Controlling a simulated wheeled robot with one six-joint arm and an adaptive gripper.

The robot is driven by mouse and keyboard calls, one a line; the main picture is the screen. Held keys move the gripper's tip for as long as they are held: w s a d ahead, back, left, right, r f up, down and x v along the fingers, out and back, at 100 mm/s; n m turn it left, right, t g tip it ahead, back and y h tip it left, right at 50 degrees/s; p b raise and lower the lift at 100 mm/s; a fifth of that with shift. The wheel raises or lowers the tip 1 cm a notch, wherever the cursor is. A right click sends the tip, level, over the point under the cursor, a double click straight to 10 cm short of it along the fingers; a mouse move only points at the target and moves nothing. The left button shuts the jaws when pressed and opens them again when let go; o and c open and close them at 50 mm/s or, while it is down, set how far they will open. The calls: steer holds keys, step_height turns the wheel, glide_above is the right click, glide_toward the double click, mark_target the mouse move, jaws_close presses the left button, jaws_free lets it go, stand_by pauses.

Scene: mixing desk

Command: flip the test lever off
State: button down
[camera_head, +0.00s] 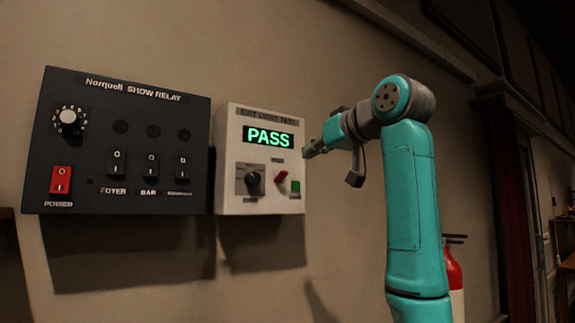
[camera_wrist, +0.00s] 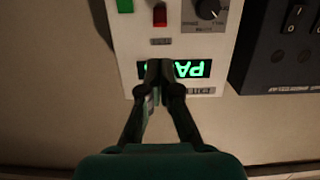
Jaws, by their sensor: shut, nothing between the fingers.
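The white exit light test box (camera_head: 228,200) hangs on the wall, and its screen (camera_head: 268,136) shows PASS in green. In the wrist view, which is upside down, the red lever (camera_wrist: 160,15) is at the top. My gripper (camera_head: 308,153) is shut and empty at the box's right edge in the head view. In the wrist view its fingertips (camera_wrist: 165,68) cover part of the screen, apart from the lever.
A dark show relay panel (camera_head: 80,150) with a red power switch (camera_head: 61,180) and several black switches is mounted left of the test box. A red fire extinguisher (camera_head: 453,270) stands at the lower right behind my arm. The wall below both boxes is bare.

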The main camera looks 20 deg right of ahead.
mark_target(282, 176)
steer(key=x, duration=1)
